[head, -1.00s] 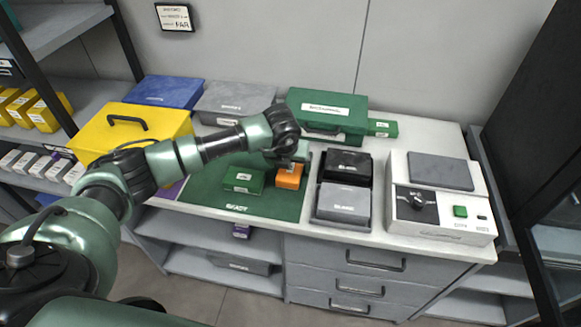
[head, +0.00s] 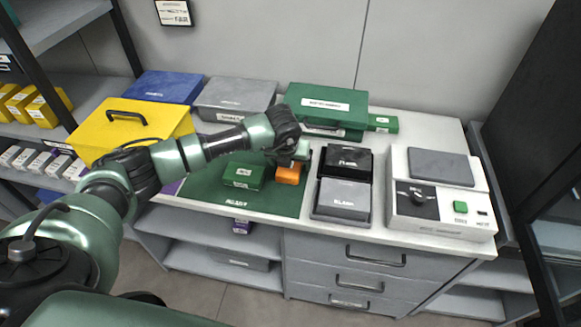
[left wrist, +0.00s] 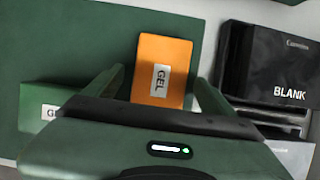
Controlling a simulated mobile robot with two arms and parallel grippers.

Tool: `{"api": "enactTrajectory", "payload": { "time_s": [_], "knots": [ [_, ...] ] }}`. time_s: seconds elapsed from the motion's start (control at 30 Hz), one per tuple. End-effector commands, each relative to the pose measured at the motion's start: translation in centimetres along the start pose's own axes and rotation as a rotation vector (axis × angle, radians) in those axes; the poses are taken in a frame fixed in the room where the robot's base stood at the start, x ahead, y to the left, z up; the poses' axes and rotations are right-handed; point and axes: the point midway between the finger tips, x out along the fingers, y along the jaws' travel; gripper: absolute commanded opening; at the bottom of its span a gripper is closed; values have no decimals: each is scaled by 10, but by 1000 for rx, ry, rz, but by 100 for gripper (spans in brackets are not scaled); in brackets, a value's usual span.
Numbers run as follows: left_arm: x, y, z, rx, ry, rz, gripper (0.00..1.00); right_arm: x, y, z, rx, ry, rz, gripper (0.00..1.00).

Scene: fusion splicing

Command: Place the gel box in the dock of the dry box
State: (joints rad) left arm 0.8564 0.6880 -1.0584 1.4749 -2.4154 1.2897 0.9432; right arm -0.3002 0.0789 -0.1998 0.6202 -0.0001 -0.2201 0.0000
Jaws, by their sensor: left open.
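The orange gel box (head: 288,175), labelled GEL, lies on the green mat (head: 225,206). In the left wrist view the gel box (left wrist: 164,69) is between the two fingers of my left gripper (left wrist: 160,82). In the head view my left gripper (head: 295,158) is low over the box and hides its back part. The fingers are open, with a gap on each side of the box. A larger green box (head: 326,103) with a white label stands at the back; I cannot read whether it is the dry box. My right gripper is not in view.
A small green box (head: 243,176) lies left of the gel box. Two trays, black (head: 347,161) and grey (head: 343,196), stand to its right, then a white device (head: 437,216). Yellow (head: 120,130), blue (head: 165,88) and grey (head: 236,95) boxes line the back left.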

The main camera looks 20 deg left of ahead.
Motion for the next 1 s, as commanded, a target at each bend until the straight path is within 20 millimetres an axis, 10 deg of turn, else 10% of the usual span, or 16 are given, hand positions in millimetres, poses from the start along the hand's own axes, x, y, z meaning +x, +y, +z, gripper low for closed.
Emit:
{"api": "enactTrajectory", "payload": {
  "time_s": [0.37,0.7,1.0],
  "knots": [
    [1,0,0,0,0,0,85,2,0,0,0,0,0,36],
    [0,0,0,0,-2,-1,2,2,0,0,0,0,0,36],
    [-2,0,1,0,-1,-1,2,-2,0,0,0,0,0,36]
  ]
}}
